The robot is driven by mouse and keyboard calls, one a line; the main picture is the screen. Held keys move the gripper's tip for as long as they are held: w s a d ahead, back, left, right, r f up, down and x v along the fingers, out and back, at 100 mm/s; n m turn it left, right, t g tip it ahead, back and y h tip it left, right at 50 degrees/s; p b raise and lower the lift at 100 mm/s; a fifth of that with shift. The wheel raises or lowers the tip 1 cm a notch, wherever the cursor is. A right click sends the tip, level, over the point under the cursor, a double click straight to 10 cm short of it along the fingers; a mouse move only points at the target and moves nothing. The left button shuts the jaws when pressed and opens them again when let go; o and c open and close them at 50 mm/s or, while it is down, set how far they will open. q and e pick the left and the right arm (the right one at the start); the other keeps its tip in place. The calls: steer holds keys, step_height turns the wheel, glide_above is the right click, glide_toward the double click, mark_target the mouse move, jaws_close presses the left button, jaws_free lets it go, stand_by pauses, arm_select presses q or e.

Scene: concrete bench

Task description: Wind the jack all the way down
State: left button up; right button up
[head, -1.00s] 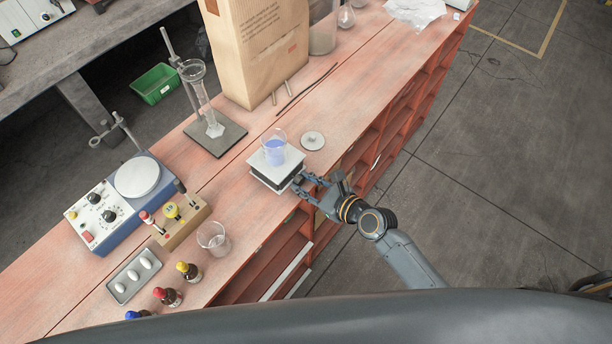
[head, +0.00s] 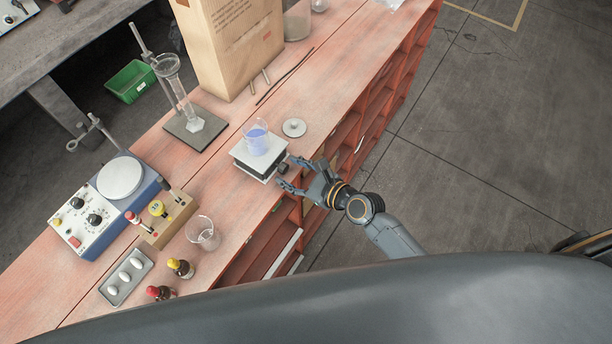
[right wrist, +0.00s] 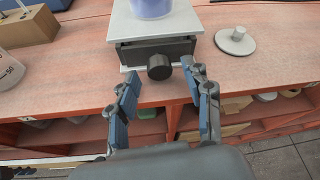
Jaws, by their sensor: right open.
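The jack (head: 243,157) stands on the bench near its front edge, with a white top plate and a dark body. A beaker of blue liquid (head: 257,140) stands on the top plate. In the right wrist view the jack's front (right wrist: 130,53) shows a round black knob (right wrist: 159,67), and the beaker's lower part (right wrist: 152,8) is at the top. My right gripper (head: 300,174) is open and empty at the bench's front edge. In the right wrist view its two fingers (right wrist: 160,84) stand either side of and just short of the knob, apart from it. My left gripper is not in view.
A metal disc with a small stub (head: 294,127) lies right of the jack. A paper bag (head: 232,50) stands behind. Open shelves (head: 345,150) lie below the bench edge.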

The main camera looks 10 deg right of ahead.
steer(key=v, duration=1.1)
steer(key=shift+s+d, duration=0.1)
steer(key=shift+d, duration=0.05)
